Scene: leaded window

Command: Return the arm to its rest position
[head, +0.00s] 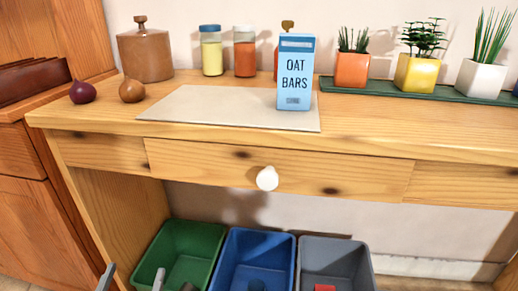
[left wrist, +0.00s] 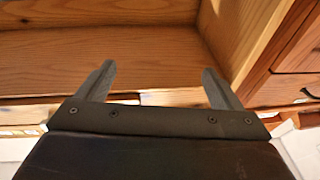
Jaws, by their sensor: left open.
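My left gripper (head: 133,276) shows at the bottom left edge of the head view, low in front of the table and by the green bin. Only its two finger ends show there, spread apart. In the left wrist view the left gripper (left wrist: 158,70) is open with nothing between its fingers, facing bare wooden boards. The rest of the left arm is out of the head view. My right gripper is in neither view.
The wooden table (head: 70,118) holds a blue oat bars box (head: 295,75) on a pale mat (head: 205,108), jars and potted plants. Its drawer (head: 215,165) is shut. Below stand green (head: 203,232), blue (head: 258,241) and grey (head: 334,250) bins. A wooden cabinet (head: 35,220) is at left.

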